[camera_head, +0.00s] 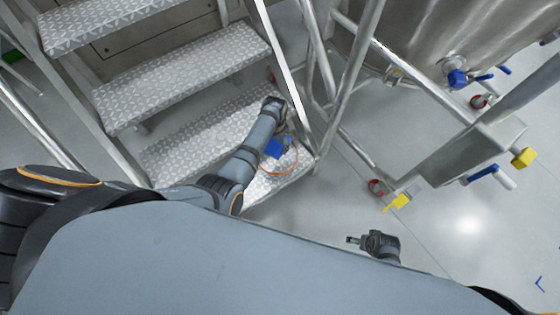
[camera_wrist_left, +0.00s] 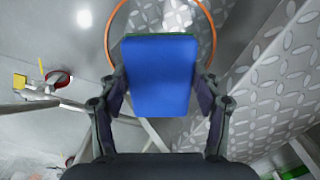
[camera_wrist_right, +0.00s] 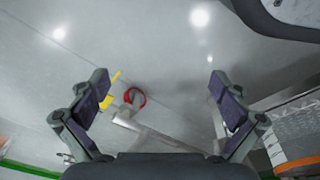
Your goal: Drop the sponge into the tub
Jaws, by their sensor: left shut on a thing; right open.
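My left gripper (camera_head: 279,140) is shut on a blue sponge (camera_head: 273,148), held over the bottom stair tread. In the left wrist view the sponge (camera_wrist_left: 160,80) sits between both fingers, with a thin green edge at its far end. The tub shows mainly as an orange rim (camera_head: 297,160) at the lower tread; its walls are hard to make out. In the left wrist view the rim (camera_wrist_left: 108,42) curves around the sponge's far end. The sponge appears above it; the height gap cannot be told. My right gripper (camera_wrist_right: 166,88) is open and empty above the floor.
Metal stairs with patterned treads (camera_head: 185,85) rise at the left, with a rail (camera_head: 349,75) beside them. A steel vessel (camera_head: 430,35) on a frame with red-wheeled casters (camera_head: 376,188) stands at the right. The floor (camera_head: 465,225) at lower right is clear.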

